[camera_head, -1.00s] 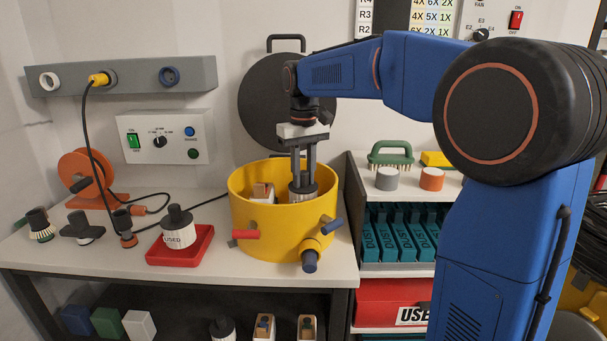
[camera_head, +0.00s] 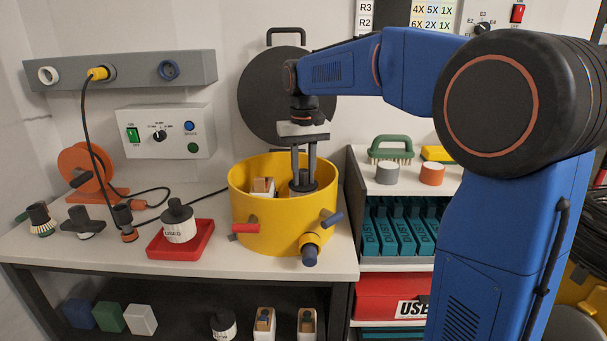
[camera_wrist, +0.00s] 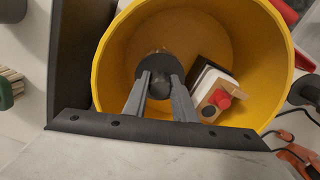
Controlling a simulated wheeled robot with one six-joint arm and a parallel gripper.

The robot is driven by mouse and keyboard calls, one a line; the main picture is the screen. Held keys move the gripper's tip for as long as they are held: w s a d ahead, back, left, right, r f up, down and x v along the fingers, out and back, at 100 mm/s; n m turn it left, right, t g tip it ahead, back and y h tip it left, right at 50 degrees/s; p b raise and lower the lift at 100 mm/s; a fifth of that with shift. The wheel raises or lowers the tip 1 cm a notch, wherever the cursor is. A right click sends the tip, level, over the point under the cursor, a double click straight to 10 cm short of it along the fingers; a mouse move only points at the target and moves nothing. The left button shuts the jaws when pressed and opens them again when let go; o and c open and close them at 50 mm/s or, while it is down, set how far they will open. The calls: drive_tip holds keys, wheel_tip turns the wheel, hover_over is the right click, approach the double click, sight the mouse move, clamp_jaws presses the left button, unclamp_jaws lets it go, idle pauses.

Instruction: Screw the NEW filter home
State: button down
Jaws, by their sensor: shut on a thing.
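The yellow drum (camera_head: 270,222) stands open on the bench, and its inside shows in the wrist view (camera_wrist: 110,75). My gripper (camera_head: 304,182) reaches down into it from above. In the wrist view my gripper (camera_wrist: 161,84) is shut on the dark round knob of a filter (camera_wrist: 152,67). The filter (camera_head: 303,186) is upright in the drum, to the right of its middle in the head view; its lower part and its seat are hidden. A filter labelled USED (camera_head: 179,222) stands in a red tray (camera_head: 160,255) left of the drum.
A white and wooden block with a red knob (camera_wrist: 222,98) is inside the drum, beside the filter. A shelf unit (camera_head: 362,180) stands close on the right.

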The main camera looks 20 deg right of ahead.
drive_tip(key=m, duration=0.6)
drive_tip(key=c, duration=1.4)
unclamp_jaws()
wheel_tip(320, 180, up, 17)
drive_tip(key=shift+r, duration=0.2)
drive_tip(key=shift+s+d, duration=0.1)
